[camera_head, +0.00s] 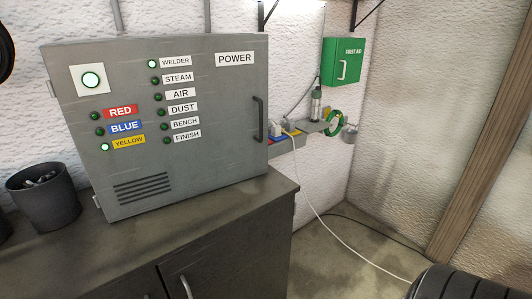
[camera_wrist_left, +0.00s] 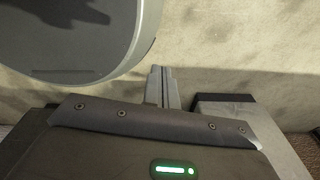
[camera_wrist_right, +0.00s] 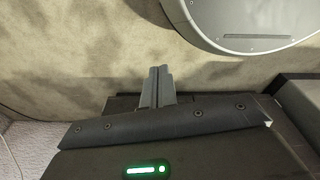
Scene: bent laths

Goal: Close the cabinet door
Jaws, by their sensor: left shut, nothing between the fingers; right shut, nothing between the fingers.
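A grey cabinet (camera_head: 200,100) labelled POWER stands on a dark counter against the wall in the head view. Its door face carries labels, green lamps and a vent, with hinges at the left and a dark handle (camera_head: 259,119) at the right. I see no gap or interior, but cannot tell whether the door is fully closed. Below, the counter has dark doors with a metal handle (camera_head: 186,287) at the picture's bottom. My left gripper (camera_wrist_left: 161,70) and my right gripper (camera_wrist_right: 159,70) are shut and empty over the floor, and neither shows in the head view.
A dark cup (camera_head: 45,200) stands left of the cabinet on the counter (camera_head: 215,207). A green first aid box (camera_head: 341,62) hangs on the wall, above a small shelf with tools. A white cable runs down to the floor. A tyre (camera_head: 465,284) is at the lower right.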

